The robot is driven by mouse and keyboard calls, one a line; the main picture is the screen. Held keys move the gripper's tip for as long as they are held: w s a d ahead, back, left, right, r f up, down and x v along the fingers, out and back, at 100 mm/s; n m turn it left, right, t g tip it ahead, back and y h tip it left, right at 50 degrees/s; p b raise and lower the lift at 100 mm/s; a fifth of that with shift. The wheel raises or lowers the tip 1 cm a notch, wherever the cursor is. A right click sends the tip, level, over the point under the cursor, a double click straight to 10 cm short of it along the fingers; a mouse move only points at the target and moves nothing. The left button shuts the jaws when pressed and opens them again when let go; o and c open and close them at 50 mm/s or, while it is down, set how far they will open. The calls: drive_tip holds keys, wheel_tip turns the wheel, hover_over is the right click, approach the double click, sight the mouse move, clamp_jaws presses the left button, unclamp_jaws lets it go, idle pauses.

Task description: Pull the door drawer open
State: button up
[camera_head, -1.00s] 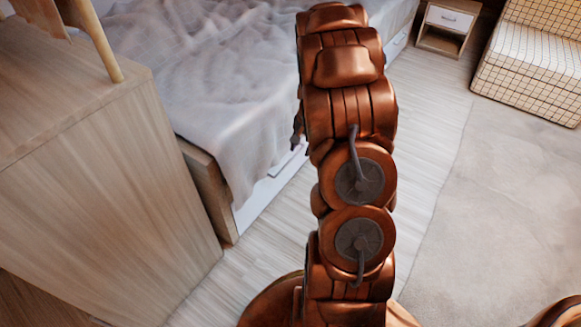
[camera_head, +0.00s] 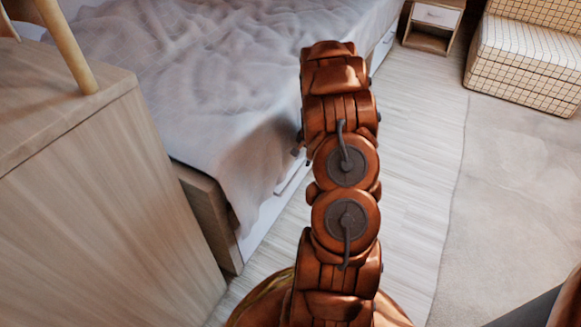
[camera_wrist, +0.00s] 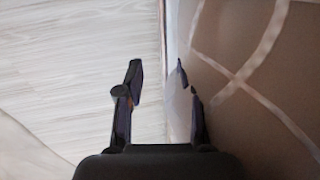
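The white drawer front (camera_head: 262,222) runs low along the side of the bed (camera_head: 225,100), under the hanging grey-white cover. It looks closed, but my arm hides part of it. A light handle-like strip (camera_head: 292,178) shows on it beside my arm. My gripper is mostly hidden behind my arm in the head view, with only a small dark tip (camera_head: 298,146) showing by the bed's side. A narrow whitish edge (camera_wrist: 172,60) runs between the fingers, close to the right one.
A wooden cabinet (camera_head: 110,190) stands at the left. A nightstand (camera_head: 436,22) and a checked armchair (camera_head: 525,60) are at the back right. Wood floor (camera_head: 405,190) and a pale rug (camera_head: 510,200) lie clear to the right of my arm.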

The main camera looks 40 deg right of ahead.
sight(296, 173)
drive_tip(key=f+b, duration=0.1)
drive_tip(key=f, duration=0.1)
drive_tip(key=w+f+b, duration=0.1)
drive_tip(key=f, duration=0.2)
drive_tip(key=a+f+b, duration=0.1)
drive_tip(key=f, duration=0.1)
drive_tip(key=shift+w+f, duration=0.25)
drive_tip(key=shift+w, duration=0.15)
clamp_jaws()
idle(0.3)
